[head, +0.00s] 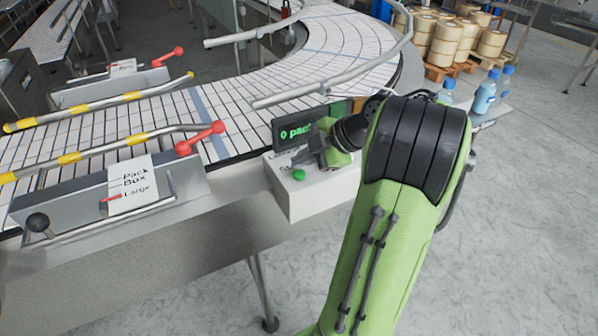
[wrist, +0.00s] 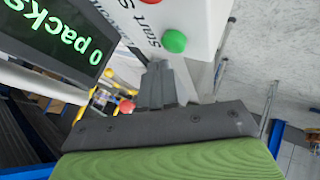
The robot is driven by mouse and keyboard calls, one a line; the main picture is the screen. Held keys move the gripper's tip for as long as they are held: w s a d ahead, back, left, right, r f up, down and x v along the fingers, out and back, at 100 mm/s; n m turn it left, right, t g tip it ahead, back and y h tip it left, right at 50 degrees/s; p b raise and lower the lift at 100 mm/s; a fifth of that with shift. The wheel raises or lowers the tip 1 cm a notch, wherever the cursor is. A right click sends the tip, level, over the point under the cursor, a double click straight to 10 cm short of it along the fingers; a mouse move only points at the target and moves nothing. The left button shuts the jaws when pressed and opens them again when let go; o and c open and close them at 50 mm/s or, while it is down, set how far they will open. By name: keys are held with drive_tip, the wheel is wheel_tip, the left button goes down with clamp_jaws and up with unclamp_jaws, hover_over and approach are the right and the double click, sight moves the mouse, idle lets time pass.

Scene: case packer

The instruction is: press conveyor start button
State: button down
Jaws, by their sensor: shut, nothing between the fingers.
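The green button (head: 299,175) sits on the white control box (head: 320,198) beside the conveyor. In the wrist view, the green button (wrist: 174,41) is beside the printed word "Start", with part of a red button (wrist: 178,3) at the top edge. My gripper (head: 318,143) is over the box, up and right of the green button in the head view. In the wrist view, my gripper (wrist: 158,68) has its fingers together and empty, with tips just below the button in the picture. I see no contact; the exact gap cannot be told.
A display (head: 297,128) reading "0 packs" stands behind the box, close to my gripper. Guard rails with red knobs (head: 200,138) run along the curved conveyor (head: 110,125). Blue bottles (head: 484,97) stand at the right.

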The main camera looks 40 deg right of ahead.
sight(302, 174)
drive_tip(key=shift+f+b, duration=0.4)
drive_tip(key=shift+f+b, duration=0.5)
drive_tip(key=shift+b, duration=0.05)
idle(0.5)
drive_tip(key=shift+r+p, duration=0.75)
drive_tip(key=shift+r, duration=0.2)
wheel_tip(302, 174, up, 5)
drive_tip(key=p, duration=0.4)
drive_tip(key=shift+r, duration=0.15)
idle(0.5)
drive_tip(key=shift+a, duration=0.1)
idle(0.9)
